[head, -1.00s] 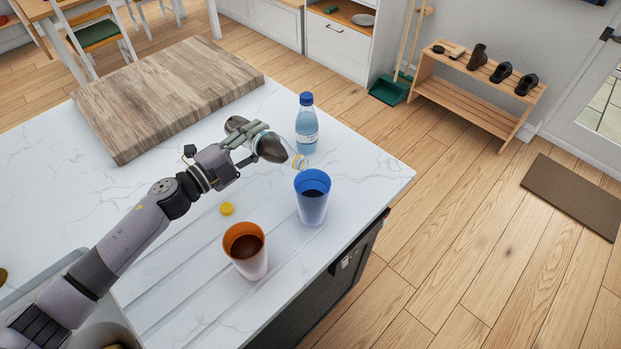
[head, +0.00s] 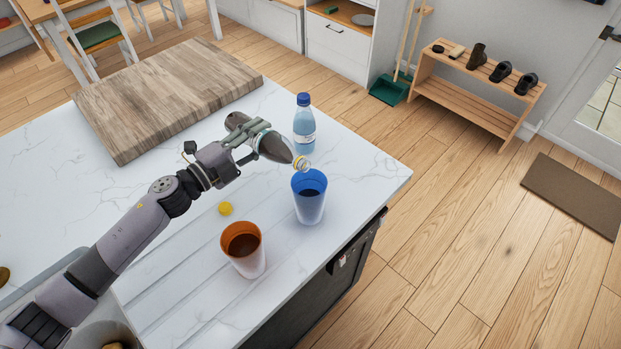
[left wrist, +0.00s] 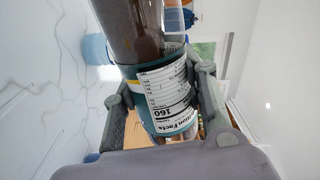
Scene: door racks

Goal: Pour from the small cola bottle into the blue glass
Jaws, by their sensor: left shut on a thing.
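The small cola bottle (head: 274,148) is held tilted in my left gripper (head: 258,141). Its clear neck points right and down, with the mouth just above the rim of the blue glass (head: 310,204). Dark liquid reaches the bottle's shoulder. The blue glass stands upright on the counter and holds dark liquid; I cannot make out a stream. In the left wrist view, the fingers (left wrist: 165,100) are closed around the labelled bottle (left wrist: 163,95), and its mouth is out of the picture. My right gripper does not show.
An orange glass (head: 243,250) with brown liquid stands in front on the white counter (head: 345,185). A yellow cap (head: 225,208) lies behind it. A blue-capped water bottle (head: 304,127) stands just behind the cola bottle. A wooden board (head: 165,95) lies at the back left.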

